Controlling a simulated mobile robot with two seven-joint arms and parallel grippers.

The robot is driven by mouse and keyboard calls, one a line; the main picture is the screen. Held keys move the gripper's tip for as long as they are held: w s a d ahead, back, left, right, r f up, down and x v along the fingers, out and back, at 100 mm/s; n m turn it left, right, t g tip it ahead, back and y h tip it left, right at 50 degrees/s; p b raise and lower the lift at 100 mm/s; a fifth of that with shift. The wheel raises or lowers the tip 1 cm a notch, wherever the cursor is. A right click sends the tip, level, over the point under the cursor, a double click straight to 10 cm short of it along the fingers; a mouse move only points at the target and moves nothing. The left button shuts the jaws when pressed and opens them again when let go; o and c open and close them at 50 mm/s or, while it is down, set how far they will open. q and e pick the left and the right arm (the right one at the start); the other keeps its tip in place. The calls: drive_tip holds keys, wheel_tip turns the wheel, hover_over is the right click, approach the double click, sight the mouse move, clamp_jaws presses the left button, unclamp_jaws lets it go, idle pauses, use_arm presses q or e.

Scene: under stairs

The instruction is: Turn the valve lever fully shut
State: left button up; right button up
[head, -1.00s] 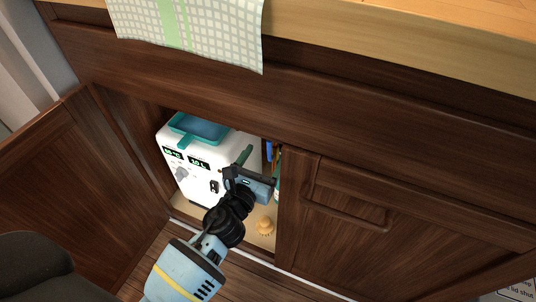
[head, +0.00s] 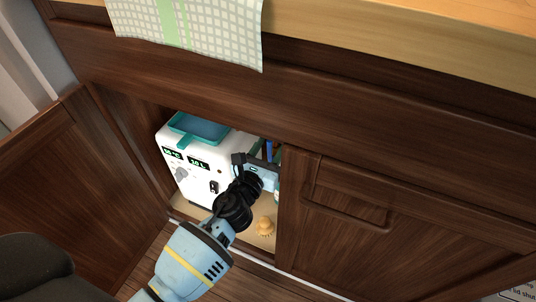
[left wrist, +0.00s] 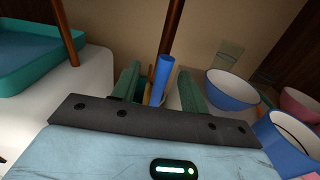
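The valve lever, a blue bar, stands upright in the left wrist view (left wrist: 162,78) in front of a copper pipe. It shows as a small blue piece in the head view (head: 269,149), inside the open cabinet right of the white heater. My left gripper (head: 266,158) reaches into the cabinet from below. Its two green fingers (left wrist: 160,88) are apart, one on each side of the lever, with gaps visible on both sides. The lever's lower end and the valve body are hidden behind the gripper's dark bar. My right gripper is not in view.
The white heater (head: 190,172) with a teal tray (head: 203,128) on top stands close left. Blue bowls (left wrist: 232,92) and a pink bowl (left wrist: 302,103) are to the right. A wooden brush (head: 264,227) lies on the cabinet floor. The right door (head: 335,220) is shut beside the opening.

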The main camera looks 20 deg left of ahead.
use_arm(q)
clamp_jaws()
drive_tip(key=d+m, duration=0.1)
drive_tip(key=m, duration=0.2)
drive_tip(key=shift+d, duration=0.2)
drive_tip(key=shift+d+f+m+p, duration=0.2)
drive_tip(key=shift+d+m+p, duration=0.3)
drive_tip(key=shift+m, duration=0.6)
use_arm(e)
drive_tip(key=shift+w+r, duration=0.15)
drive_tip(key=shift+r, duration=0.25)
use_arm(q)
drive_tip(key=m, duration=0.1)
drive_tip(key=d+f+m, duration=0.1)
drive_tip(key=m, duration=0.1)
drive_tip(key=d+m+p, duration=0.1)
drive_tip(key=m, duration=0.1)
drive_tip(key=shift+f, duration=0.2)
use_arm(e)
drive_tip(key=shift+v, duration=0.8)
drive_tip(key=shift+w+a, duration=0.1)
